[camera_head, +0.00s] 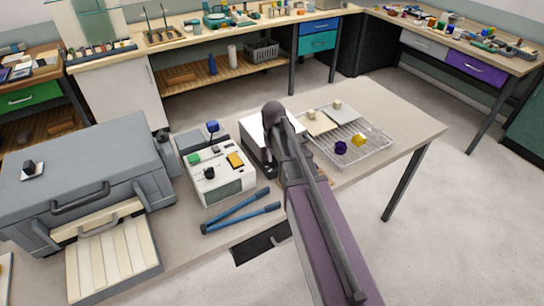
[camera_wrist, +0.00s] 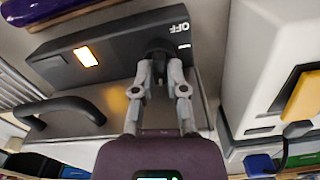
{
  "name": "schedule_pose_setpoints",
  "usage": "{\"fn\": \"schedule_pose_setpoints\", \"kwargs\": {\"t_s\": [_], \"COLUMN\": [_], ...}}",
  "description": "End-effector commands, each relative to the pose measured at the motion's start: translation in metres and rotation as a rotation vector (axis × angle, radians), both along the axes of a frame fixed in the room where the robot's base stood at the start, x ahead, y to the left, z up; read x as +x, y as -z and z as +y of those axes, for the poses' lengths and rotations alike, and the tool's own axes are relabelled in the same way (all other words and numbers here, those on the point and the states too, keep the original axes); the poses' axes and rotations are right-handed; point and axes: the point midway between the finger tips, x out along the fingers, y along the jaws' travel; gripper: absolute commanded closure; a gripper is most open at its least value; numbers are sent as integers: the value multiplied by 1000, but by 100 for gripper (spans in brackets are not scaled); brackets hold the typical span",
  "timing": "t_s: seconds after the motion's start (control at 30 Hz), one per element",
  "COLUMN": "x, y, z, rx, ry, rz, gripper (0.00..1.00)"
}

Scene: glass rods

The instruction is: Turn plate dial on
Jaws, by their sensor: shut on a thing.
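The plate dial (camera_wrist: 158,47) is a small dark knob on the plate's dark front panel (camera_wrist: 122,50) in the wrist view. My gripper (camera_wrist: 161,70) is shut on it, with one grey finger on each side. White "OFF" lettering is beside the dial, upside down in this view. An orange light (camera_wrist: 86,56) glows on the same panel. In the head view the plate (camera_head: 251,130) is a pale-topped box on the table, partly covered by my arm. The dial and my fingertips are hidden there.
A white device (camera_head: 219,172) with coloured knobs stands left of the plate. A wire rack (camera_head: 376,153) with small blocks and pale boards lies to the right. Blue-handled pliers (camera_head: 241,217) lie in front. A grey case (camera_head: 85,172) fills the table's left.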

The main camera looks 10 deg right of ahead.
Motion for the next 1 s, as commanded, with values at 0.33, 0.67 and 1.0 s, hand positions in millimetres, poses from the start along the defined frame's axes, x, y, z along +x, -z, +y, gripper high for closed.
{"fn": "schedule_pose_setpoints", "kwargs": {"t_s": [0.33, 0.67, 1.0], "x": [-4, -4, -4], "y": [1, 1, 1], "z": [0, 0, 1], "rx": [-2, -2, -1], "ry": [259, 355, 360], "rz": [8, 8, 8], "gripper": [100, 100, 100]}}
